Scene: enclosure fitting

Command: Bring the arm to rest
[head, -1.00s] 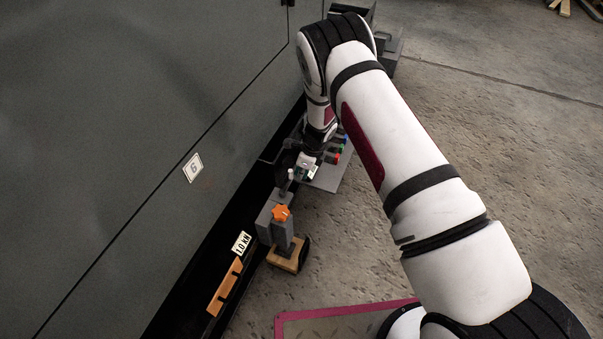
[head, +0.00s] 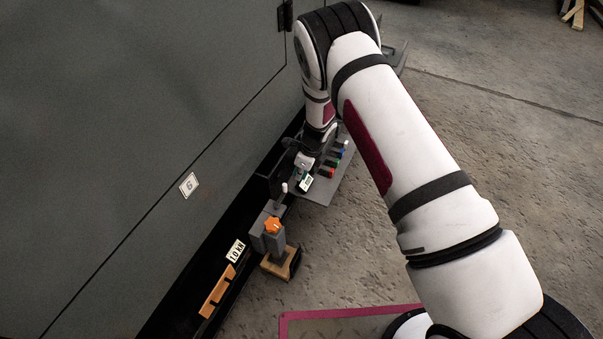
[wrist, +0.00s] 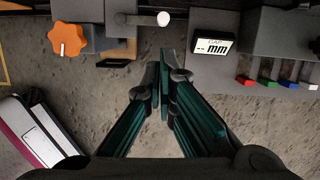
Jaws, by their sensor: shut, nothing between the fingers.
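My arm reaches from the lower right of the head view, bends at the top and hangs down beside the grey enclosure (head: 120,120). My gripper (wrist: 167,62) is shut and empty in the wrist view, its green fingers together over the floor. It points toward the edge of a grey bench and looks clear of the things there. In the head view the fingertips are hard to make out among dark parts below my wrist.
An orange knob (wrist: 67,39) on a post, a white-tipped lever (wrist: 163,19), a display reading "-- mm" (wrist: 213,46) and several coloured pegs (wrist: 265,83) surround the fingers. An orange notched bar (head: 217,291) lies at the enclosure's foot.

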